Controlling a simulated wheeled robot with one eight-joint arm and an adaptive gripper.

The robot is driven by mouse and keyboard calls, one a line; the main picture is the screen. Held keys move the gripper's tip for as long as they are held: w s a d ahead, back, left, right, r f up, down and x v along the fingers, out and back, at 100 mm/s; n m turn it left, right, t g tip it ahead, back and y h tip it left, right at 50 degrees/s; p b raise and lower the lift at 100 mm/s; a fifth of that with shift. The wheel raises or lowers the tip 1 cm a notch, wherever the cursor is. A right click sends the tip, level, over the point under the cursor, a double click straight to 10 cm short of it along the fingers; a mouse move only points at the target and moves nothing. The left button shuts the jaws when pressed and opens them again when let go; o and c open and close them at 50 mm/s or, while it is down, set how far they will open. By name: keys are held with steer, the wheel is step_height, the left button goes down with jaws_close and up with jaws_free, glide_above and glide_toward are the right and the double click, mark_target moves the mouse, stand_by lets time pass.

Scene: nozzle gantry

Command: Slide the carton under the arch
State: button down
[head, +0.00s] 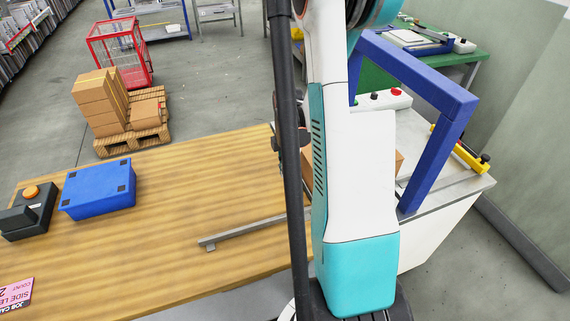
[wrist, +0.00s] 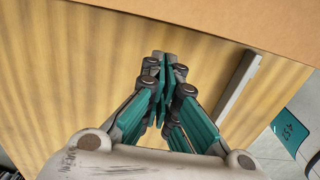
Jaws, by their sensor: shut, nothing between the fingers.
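The brown carton (head: 399,161) is mostly hidden behind my arm in the head view; a small part shows at the arm's right edge. In the wrist view the carton (wrist: 262,22) fills the top, just beyond the fingertips; I cannot tell whether they touch it. The blue arch (head: 428,145) stands at the right on a pale-topped bench, its near leg and top beam in view. The carton shows left of the arch's near leg. My gripper (wrist: 164,64) is shut and empty above the wooden table; in the head view my arm hides it.
A metal rail (head: 245,232) lies on the wooden table (head: 200,200), left of my arm. A blue box (head: 98,188) and a black device with an orange button (head: 32,208) stand at the left. A yellow part (head: 458,150) sits right of the arch. The table's middle is clear.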

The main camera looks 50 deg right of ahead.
steer(key=shift+s+d+r, duration=0.1)
steer(key=shift+s+d, duration=0.3)
steer(key=shift+d, duration=0.25)
steer(key=shift+s+d+r, duration=0.1)
steer(key=shift+s+d, duration=0.3)
steer(key=shift+d, duration=0.25)
steer(key=s+d, duration=0.2)
steer(key=d, duration=0.1)
steer(key=s+d, duration=0.2)
steer(key=d, duration=0.2)
steer(key=s+d+b, duration=0.1)
steer(key=d, duration=0.2)
steer(key=shift+s+d, duration=0.3)
steer(key=shift+s, duration=0.1)
steer(key=shift+a, duration=0.1)
